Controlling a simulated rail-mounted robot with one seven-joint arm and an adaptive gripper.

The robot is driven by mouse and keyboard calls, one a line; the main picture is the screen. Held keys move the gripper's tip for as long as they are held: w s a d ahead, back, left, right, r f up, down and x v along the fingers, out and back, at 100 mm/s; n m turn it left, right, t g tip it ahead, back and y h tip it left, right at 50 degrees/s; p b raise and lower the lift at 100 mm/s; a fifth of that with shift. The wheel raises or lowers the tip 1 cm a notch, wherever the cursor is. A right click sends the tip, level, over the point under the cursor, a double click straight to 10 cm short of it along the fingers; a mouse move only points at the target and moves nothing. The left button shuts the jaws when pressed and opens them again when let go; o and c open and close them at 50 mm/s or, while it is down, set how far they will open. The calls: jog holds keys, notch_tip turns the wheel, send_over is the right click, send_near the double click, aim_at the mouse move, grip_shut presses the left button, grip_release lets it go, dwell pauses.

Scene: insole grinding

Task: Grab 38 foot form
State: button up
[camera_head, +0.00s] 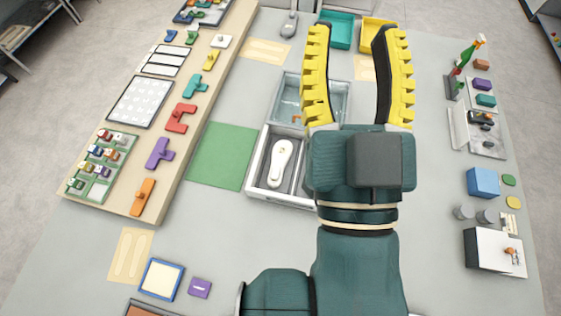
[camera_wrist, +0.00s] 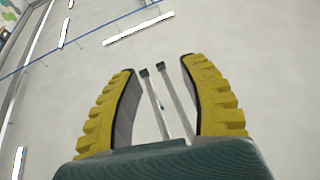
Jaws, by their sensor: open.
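A white foot form (camera_head: 281,163) lies in a grey open box (camera_head: 257,165) near the middle of the table, left of my arm. No size number can be read on it. My gripper (camera_head: 357,40) has yellow ridged fingers spread wide, with nothing between them, and reaches over the table to the right of and beyond the box. In the wrist view, my gripper (camera_wrist: 158,65) is also open and empty, facing what seems to be a plain wall or ceiling with light strips. My arm hides the right part of the box.
A second bin (camera_head: 328,93) stands just behind the box. A green mat (camera_head: 222,156) lies left of it, beside a wooden board (camera_head: 150,125) with coloured blocks. Teal (camera_head: 342,30) and yellow trays (camera_head: 376,34) stand at the back. A blue block (camera_head: 483,182) sits at the right.

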dwell(0.3)
jog(key=o, duration=1)
jog(key=shift+c, duration=0.2)
